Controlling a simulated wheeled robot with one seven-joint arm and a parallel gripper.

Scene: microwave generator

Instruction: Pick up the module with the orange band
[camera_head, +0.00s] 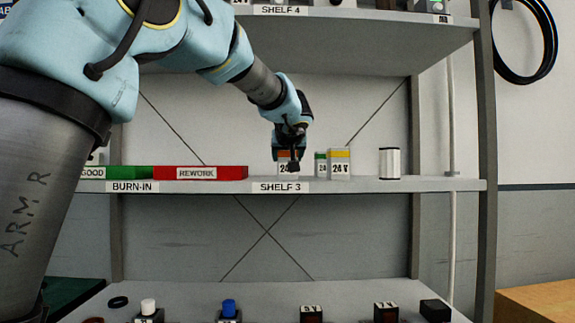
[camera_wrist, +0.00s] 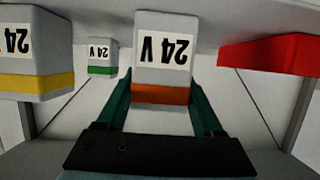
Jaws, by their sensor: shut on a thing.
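The module with the orange band (camera_wrist: 162,60) is a pale block with a "24 V" label. It stands between the two fingers of my gripper (camera_wrist: 160,97) in the wrist view, which shows it upside down. In the head view the same module (camera_head: 285,157) is on shelf 3, partly hidden behind my gripper (camera_head: 291,160). My gripper is shut on it. Whether its base touches the shelf is hard to tell.
A green-band module (camera_head: 320,163) and a yellow-band module (camera_head: 340,163) stand close on the right. A white cylinder (camera_head: 389,163) is farther right. The red REWORK bin (camera_head: 200,173) and green GOOD bin (camera_head: 115,173) are on the left. Shelf 4 (camera_head: 350,28) overhangs above.

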